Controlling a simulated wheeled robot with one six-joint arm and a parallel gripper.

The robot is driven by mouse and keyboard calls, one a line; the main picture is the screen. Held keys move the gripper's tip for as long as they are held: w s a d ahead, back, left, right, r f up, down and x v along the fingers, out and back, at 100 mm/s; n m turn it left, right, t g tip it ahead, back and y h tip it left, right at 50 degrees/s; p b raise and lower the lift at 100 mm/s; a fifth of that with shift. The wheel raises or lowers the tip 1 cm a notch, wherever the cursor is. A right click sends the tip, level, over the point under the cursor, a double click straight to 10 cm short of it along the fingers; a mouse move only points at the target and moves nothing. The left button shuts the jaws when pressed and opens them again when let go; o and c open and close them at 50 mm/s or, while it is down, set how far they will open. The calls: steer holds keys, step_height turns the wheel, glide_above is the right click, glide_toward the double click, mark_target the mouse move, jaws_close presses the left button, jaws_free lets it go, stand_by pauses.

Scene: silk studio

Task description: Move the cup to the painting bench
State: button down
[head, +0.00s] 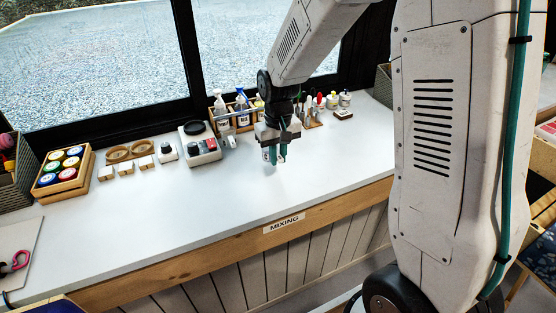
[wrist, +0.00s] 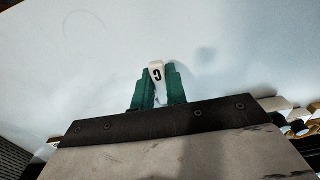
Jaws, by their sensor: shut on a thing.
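A small white cup (head: 272,165) with a dark mark is held above the white bench at the middle of the head view. In the wrist view its white part (wrist: 157,74) shows a dark letter that looks like C. My gripper (head: 274,155) has green fingers and is shut on the cup. In the wrist view, my gripper (wrist: 157,88) has one finger on each side of the white part. The rest of the cup is largely hidden. No bench labelled for painting can be made out.
The white bench top (head: 180,215) has a front label (head: 284,223) reading MIXING. A bottle rack (head: 236,112), a scale (head: 200,143), a jar tray (head: 62,171) and small blocks stand along the back. The bench's front middle is clear. Other furniture (head: 545,130) shows at the right edge.

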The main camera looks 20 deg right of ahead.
steer(key=shift+f, duration=0.9)
steer(key=c, duration=1.4)
jaws_free()
steer(key=shift+f, duration=0.15)
